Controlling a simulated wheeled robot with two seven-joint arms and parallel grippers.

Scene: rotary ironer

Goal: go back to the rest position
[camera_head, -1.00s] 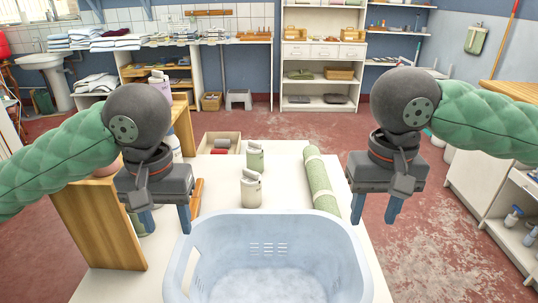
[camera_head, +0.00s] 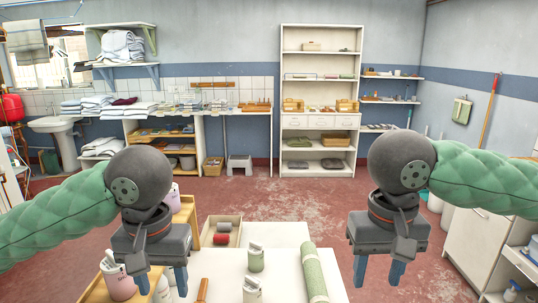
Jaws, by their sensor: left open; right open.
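My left gripper (camera_head: 162,281) hangs over the left part of the white table (camera_head: 213,283), pointing down, its blue fingers apart with nothing held between them. My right gripper (camera_head: 378,272) hangs to the right of the table, pointing down, its blue fingers apart and empty. Both arms come in from the sides in green padded sleeves, at about the same height. The lower ends of the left fingers overlap pale containers in the picture, and I cannot tell whether they touch.
A pink-white container (camera_head: 118,275) stands at left. Red floor (camera_head: 290,203) is open toward the white shelf (camera_head: 318,160).

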